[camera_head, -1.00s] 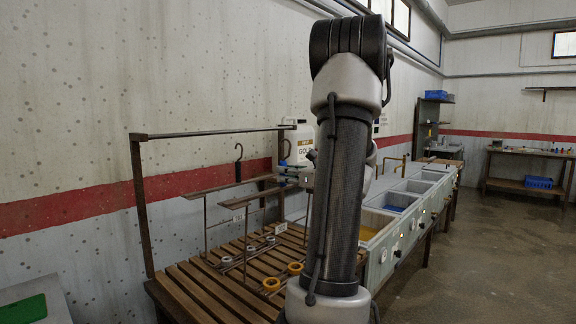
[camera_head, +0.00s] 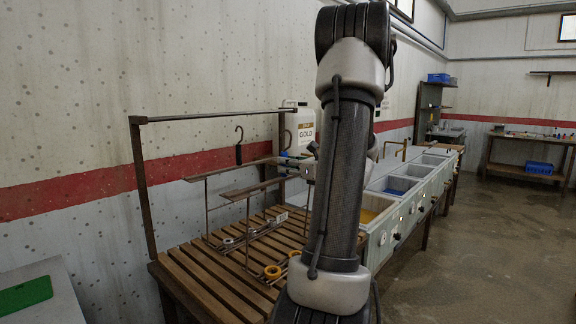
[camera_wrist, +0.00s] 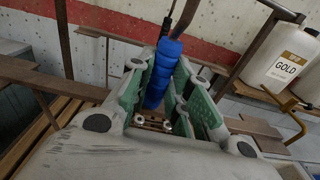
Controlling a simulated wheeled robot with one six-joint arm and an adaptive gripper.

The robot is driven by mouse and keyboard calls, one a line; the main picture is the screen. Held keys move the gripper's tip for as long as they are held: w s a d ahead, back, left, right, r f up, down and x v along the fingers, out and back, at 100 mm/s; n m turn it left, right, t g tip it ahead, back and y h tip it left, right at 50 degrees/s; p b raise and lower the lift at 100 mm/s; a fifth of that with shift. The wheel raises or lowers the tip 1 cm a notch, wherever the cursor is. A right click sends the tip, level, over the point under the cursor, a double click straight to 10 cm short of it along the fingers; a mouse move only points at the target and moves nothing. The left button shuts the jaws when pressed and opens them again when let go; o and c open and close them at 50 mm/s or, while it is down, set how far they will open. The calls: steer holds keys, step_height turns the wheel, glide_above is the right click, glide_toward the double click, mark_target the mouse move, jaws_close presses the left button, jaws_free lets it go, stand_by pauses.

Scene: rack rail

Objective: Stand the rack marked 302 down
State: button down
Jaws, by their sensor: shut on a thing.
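Two brown wire racks with flat top bars are at the slatted bench: a rear rack (camera_head: 205,205) and a front rack (camera_head: 247,230). Grey rings lie low by the rear one and orange rings (camera_head: 272,271) low by the front one. Small white tags show, but I cannot read 302. My gripper (camera_wrist: 158,85) is shut on a blue grip (camera_wrist: 162,70), with a dark hook above it. In the head view my arm hides most of my gripper. I cannot tell whether the front rack's feet touch the slats.
The slatted bench (camera_head: 205,285) has an overhead rail (camera_head: 205,117) on posts. A black-gripped hook (camera_head: 238,148) rises by the rear rack. A GOLD jug (camera_head: 303,130) stands behind. Tanks (camera_head: 395,187) run off to the right. A green mat (camera_head: 25,294) lies at lower left.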

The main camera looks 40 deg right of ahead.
steer(key=shift+f, duration=0.2)
jaws_free()
stand_by(0.6)
stand_by(0.9)
steer(key=s+d, duration=0.1)
steer(key=s, duration=1.1)
stand_by(1.1)
stand_by(0.5)
